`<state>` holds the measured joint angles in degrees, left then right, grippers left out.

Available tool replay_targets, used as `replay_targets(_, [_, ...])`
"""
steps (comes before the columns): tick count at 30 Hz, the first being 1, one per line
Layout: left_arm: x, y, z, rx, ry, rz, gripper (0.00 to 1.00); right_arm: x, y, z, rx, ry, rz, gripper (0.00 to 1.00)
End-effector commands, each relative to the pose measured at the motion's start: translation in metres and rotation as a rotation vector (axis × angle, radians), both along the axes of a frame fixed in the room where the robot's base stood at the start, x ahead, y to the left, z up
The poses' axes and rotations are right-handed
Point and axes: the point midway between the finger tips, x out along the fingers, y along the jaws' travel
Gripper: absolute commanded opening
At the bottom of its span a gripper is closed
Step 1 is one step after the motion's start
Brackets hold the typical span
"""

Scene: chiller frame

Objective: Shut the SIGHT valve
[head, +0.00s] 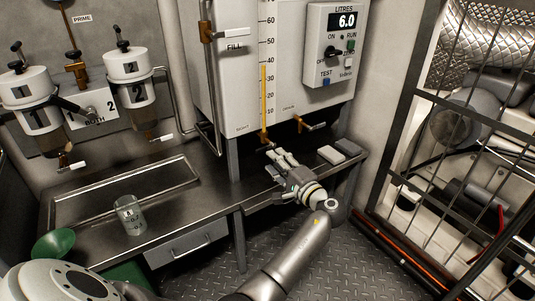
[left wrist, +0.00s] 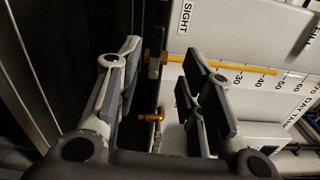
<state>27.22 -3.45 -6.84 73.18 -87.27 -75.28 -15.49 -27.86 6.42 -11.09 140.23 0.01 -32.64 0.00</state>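The SIGHT valve (head: 264,137) is at the foot of the sight tube on the white day tank, with amber liquid in the tube. In the left wrist view the SIGHT valve (left wrist: 154,62) shows beyond the gap between my fingers, below the SIGHT label (left wrist: 186,15). Its small lever looks grey; I cannot tell its setting. My left gripper (head: 279,160) is open and empty, just below and in front of the valve. No contact with the lever is clear. My right gripper is not in view.
A second valve (head: 301,121) sits to the right on the tank's underside. The steel bench (head: 160,225) holds a glass jar (head: 130,215) at left. A barred cage (head: 460,130) stands at right.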

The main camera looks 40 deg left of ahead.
Motion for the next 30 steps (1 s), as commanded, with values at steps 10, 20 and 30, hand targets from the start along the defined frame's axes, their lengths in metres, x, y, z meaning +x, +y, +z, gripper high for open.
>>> replay_targets(10, [-0.014,-0.032,0.001,0.001,0.0,0.001,0.36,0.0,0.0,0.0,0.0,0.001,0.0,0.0])
replay_targets(20, [-0.014,-0.032,0.001,0.001,0.0,0.001,0.36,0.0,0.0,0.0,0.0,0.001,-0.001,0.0])
replay_targets(30, [-0.021,-0.031,-0.028,-0.105,-0.017,-0.069,0.36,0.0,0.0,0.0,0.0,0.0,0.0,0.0])
